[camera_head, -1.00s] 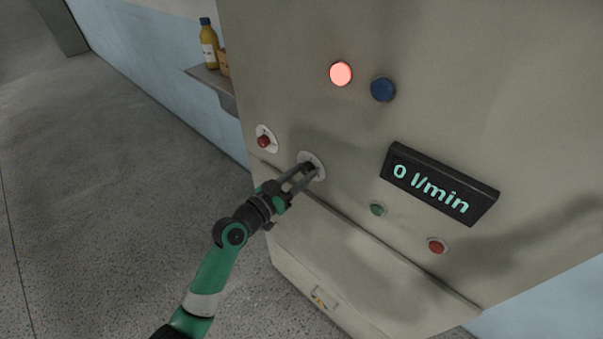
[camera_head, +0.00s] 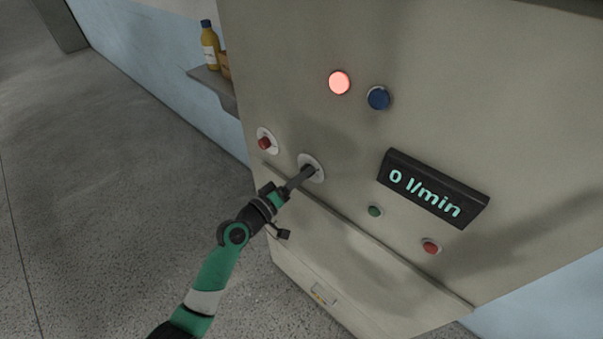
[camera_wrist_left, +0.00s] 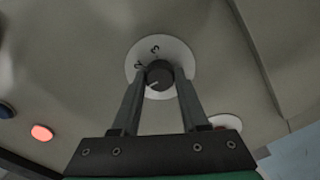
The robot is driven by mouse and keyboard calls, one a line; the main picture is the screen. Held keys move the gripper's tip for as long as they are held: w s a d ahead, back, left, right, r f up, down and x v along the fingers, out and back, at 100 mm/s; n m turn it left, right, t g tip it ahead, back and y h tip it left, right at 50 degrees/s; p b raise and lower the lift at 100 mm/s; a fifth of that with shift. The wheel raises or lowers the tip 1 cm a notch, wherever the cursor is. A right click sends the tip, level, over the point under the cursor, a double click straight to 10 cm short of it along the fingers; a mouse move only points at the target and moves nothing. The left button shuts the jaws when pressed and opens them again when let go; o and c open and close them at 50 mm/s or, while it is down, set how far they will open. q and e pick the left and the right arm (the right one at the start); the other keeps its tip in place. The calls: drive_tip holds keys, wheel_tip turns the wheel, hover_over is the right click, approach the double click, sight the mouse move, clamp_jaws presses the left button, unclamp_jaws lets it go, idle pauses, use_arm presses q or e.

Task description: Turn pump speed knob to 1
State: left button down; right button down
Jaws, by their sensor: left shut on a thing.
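The pump speed knob is a small dark round knob (camera_wrist_left: 159,75) on a pale round dial plate (camera_wrist_left: 135,58) with printed marks, too small to read surely. In the head view the dial plate (camera_head: 316,163) sits on the front of a beige cabinet, and the knob is mostly hidden by the fingers. My left gripper (camera_head: 305,174) reaches it from the lower left. In the left wrist view its two fingers (camera_wrist_left: 160,80) stand on either side of the knob, shut on it. A light pointer line shows on the knob's face. My right gripper is not in view.
A black display (camera_head: 432,189) reads "0 l/min". A lit red lamp (camera_head: 340,82) and a blue button (camera_head: 378,98) are above. A red knob (camera_head: 265,143) on a white plate is left of the dial. Green (camera_head: 375,211) and red (camera_head: 431,247) buttons are at lower right.

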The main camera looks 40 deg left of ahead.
use_arm(q)
drive_tip(key=shift+n, duration=1.1)
drive_tip(key=shift+p, duration=0.3)
drive_tip(key=shift+c, duration=2.1)
unclamp_jaws()
drive_tip(key=s, duration=1.1)
drive_tip(key=shift+s+d, duration=0.25)
drive_tip(key=shift+s, duration=0.1)
drive_tip(key=shift+d, duration=0.1)
